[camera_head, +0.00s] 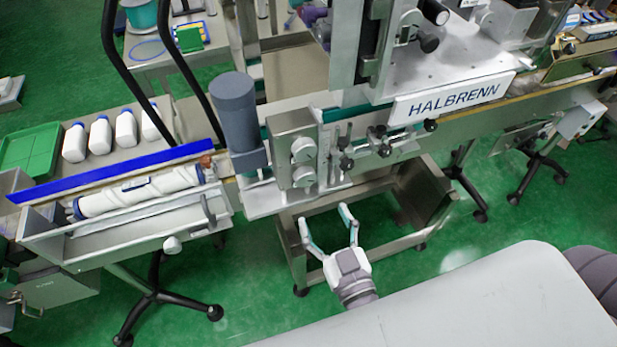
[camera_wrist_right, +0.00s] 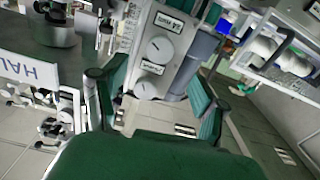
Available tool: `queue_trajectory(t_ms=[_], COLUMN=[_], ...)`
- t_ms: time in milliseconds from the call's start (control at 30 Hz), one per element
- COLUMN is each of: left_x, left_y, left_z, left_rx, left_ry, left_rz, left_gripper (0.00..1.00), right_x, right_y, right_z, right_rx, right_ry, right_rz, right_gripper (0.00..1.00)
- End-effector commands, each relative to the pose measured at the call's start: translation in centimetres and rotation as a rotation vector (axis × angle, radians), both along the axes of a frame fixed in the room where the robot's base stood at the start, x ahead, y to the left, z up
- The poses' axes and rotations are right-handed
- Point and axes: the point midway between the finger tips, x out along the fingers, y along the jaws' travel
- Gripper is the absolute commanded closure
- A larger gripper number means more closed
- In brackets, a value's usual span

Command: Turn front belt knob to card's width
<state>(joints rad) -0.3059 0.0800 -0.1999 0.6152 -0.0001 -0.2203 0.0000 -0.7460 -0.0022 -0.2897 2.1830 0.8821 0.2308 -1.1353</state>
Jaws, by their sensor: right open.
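Two round pale knobs sit one above the other on a grey box on the labelling machine's front. The upper knob (camera_head: 303,150) and lower knob (camera_head: 303,176) also show in the right wrist view, as one knob (camera_wrist_right: 158,48) and another knob (camera_wrist_right: 146,88), each with a dark pointer mark and a small label. I cannot read the labels well enough to tell which is the front belt knob. No width card is recognisable. My right gripper (camera_head: 326,222) is open and empty, below and in front of the box, apart from the knobs. My left gripper is out of view.
A grey cylinder (camera_head: 235,108) stands left of the knob box. Small clamps and dark knobs (camera_head: 383,143) stick out to its right, below the HALBRENN sign (camera_head: 455,96). A conveyor with a blue rail (camera_head: 120,170) and a white roller (camera_head: 140,190) lies left.

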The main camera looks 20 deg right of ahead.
Motion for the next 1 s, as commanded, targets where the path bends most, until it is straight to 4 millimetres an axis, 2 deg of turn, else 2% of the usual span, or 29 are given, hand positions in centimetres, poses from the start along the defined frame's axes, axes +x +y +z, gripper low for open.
queue_trajectory(t_ms=[33,200,400,600,867,1000], left_x=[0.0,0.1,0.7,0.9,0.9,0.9], left_y=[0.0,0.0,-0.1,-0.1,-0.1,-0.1], left_z=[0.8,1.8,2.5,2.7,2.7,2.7], left_rx=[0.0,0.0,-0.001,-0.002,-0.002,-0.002], left_ry=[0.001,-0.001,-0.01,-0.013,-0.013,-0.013], left_rz=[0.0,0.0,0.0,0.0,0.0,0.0], left_gripper=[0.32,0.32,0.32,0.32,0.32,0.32], right_x=[1.3,4.9,7.8,8.9,9.0,8.9], right_y=[0.0,0.2,0.3,0.3,0.3,0.3], right_z=[0.6,0.4,0.2,0.1,0.0,0.0], right_rx=[0.003,0.001,0.0,0.0,0.0,0.0], right_ry=[-0.005,-0.003,-0.001,0.0,0.0,0.0], right_rz=[-0.003,-0.001,0.0,0.001,0.001,0.001], right_gripper=[0.28,0.28,0.28,0.28,0.28,0.51])
